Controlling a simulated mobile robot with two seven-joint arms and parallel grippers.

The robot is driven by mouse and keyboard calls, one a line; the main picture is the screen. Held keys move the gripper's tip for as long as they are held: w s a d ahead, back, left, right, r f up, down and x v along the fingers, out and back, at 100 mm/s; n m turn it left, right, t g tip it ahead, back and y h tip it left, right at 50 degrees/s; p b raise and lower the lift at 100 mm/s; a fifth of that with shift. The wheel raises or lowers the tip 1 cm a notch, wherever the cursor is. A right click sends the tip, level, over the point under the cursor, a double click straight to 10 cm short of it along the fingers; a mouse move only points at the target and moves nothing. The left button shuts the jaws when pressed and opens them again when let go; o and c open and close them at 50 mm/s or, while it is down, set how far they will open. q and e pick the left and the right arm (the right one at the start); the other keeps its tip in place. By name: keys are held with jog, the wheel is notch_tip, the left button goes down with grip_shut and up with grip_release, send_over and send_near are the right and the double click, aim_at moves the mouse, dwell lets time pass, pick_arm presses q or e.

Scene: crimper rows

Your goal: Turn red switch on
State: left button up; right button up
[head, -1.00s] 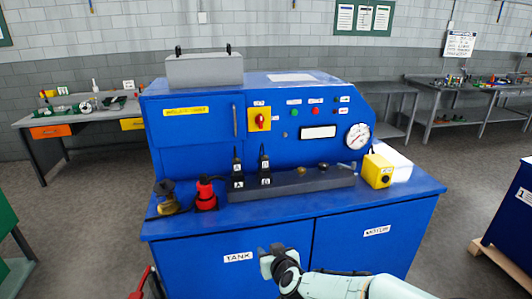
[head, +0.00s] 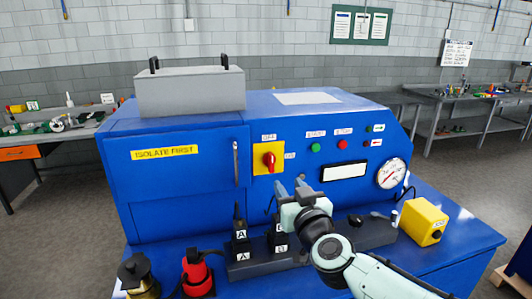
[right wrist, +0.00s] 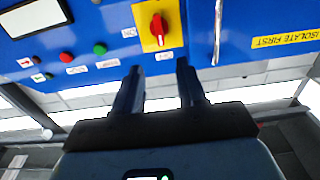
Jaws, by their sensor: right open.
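The red switch (head: 269,160) is a rotary knob on a yellow plate (head: 262,169) on the front of the blue machine (head: 190,195). OFF is labelled above the plate and another label sits at its right. The knob points about upright. My right gripper (head: 290,187) is open and empty, in front of the panel, below and right of the switch in the head view. In the right wrist view, upside down, the red switch (right wrist: 158,25) lies beyond and between the open fingers (right wrist: 158,88), apart from them. My left gripper is not in view.
Two black levers (head: 240,232) stand on the ledge below the switch. A red connector (head: 196,272) and a brass fitting (head: 138,275) are at the front left. A yellow box (head: 424,222) stands at the right. A gauge (head: 391,173) and small buttons (head: 316,147) are on the panel.

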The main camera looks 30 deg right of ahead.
aim_at(273, 160)
jog(key=x, duration=1.3)
jog(key=shift+a+r, duration=0.1)
jog(key=shift+r, duration=0.05)
jog(key=shift+s, duration=0.1)
grip_shut()
